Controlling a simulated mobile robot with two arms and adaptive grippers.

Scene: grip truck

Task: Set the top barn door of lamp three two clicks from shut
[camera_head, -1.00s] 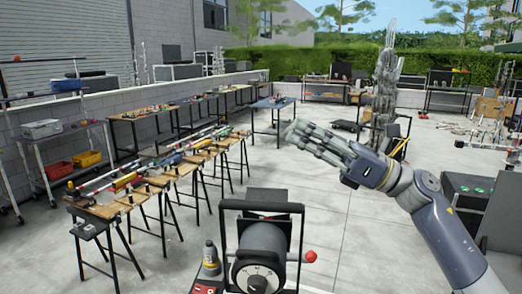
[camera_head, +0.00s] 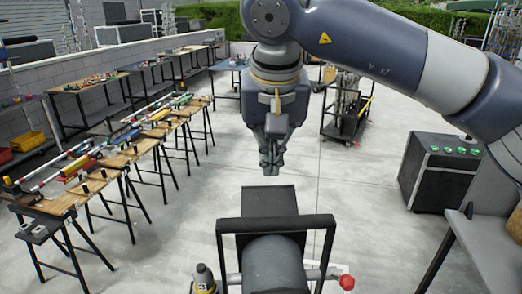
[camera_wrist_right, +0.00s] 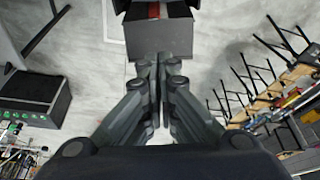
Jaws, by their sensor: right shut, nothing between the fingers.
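The lamp (camera_head: 272,262) stands at the bottom centre of the head view, a dark cylinder inside a black square yoke with a red knob at its right. Its top barn door (camera_head: 268,200) is a flat dark flap beyond the yoke's top bar. My right gripper (camera_head: 271,165) points down with its fingers shut and empty, just above the flap's far edge in the picture. In the right wrist view the shut fingertips (camera_wrist_right: 159,62) meet the near edge of the flap (camera_wrist_right: 158,38); I cannot tell whether they touch. No lamp number is readable. My left gripper is out of view.
Trestle tables (camera_head: 130,150) with coloured tubes run along the left. A black case (camera_head: 440,170) with green buttons stands at the right, near a grey table edge (camera_head: 480,245). A wheeled cart (camera_head: 345,105) is behind. The floor around the lamp is clear.

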